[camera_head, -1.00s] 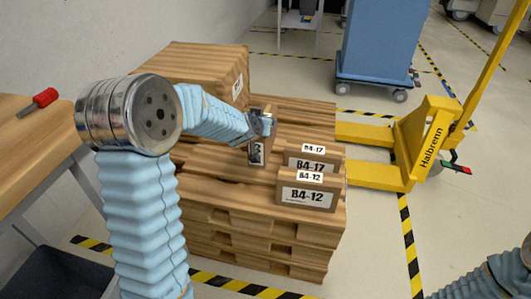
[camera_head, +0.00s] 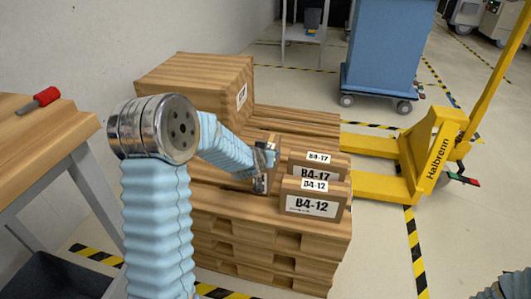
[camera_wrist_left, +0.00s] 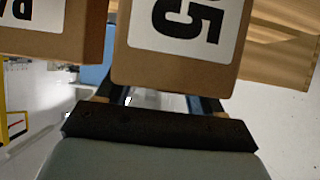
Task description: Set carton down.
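My left gripper (camera_head: 265,158) is over the front of the wooden pallet stack (camera_head: 262,240) and appears shut on a brown carton (camera_head: 261,183). The arm covers much of this carton in the head view. In the left wrist view the held carton (camera_wrist_left: 180,70) fills the top middle, its white label ending in a large 5, and it hides the fingertips. It stands roughly upright, just left of the cartons B4-17 (camera_head: 335,165) and B4-12 (camera_head: 312,194). I cannot tell whether its base touches the pallet. My right gripper is out of view; only part of its arm shows.
A large wooden-brown box (camera_head: 190,85) sits on the pallet's back left. A yellow pallet jack (camera_head: 430,160) stands at the right, a blue covered cart (camera_head: 380,50) behind. A table (camera_head: 45,135) with a red-handled tool (camera_head: 40,100) is at the left. Slats behind the small cartons are bare.

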